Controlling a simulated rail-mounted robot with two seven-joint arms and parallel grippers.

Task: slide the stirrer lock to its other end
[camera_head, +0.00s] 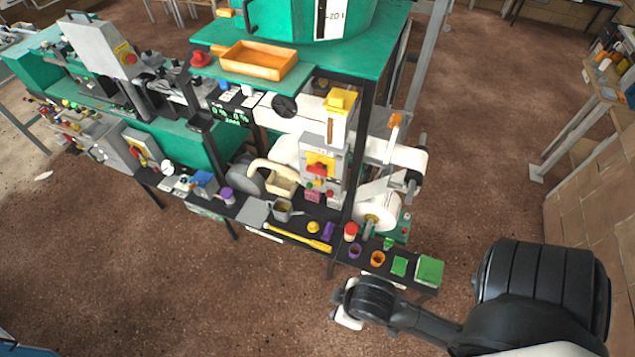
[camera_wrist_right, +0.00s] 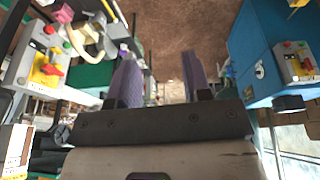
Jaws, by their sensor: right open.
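I cannot tell for certain which part is the stirrer lock. A green tank (camera_head: 290,18) with a white level scale stands on a green bench top at the top of the head view. A yellow-topped white housing (camera_head: 339,115) with a brown upright slot is below it, above a grey switch panel (camera_head: 318,165). My right gripper (camera_head: 347,304) is in front of the bench's near right end, apart from the machine. In the right wrist view its two purple-grey fingers (camera_wrist_right: 160,78) are spread with nothing between them. My left gripper is not in view.
An orange tray (camera_head: 260,62) sits on the green top. A yellow-handled tool (camera_head: 297,237), small cups and green blocks (camera_head: 428,270) lie on the low black shelf. A blue cabinet (camera_wrist_right: 262,50) shows at the right in the wrist view. The brown floor in front is clear.

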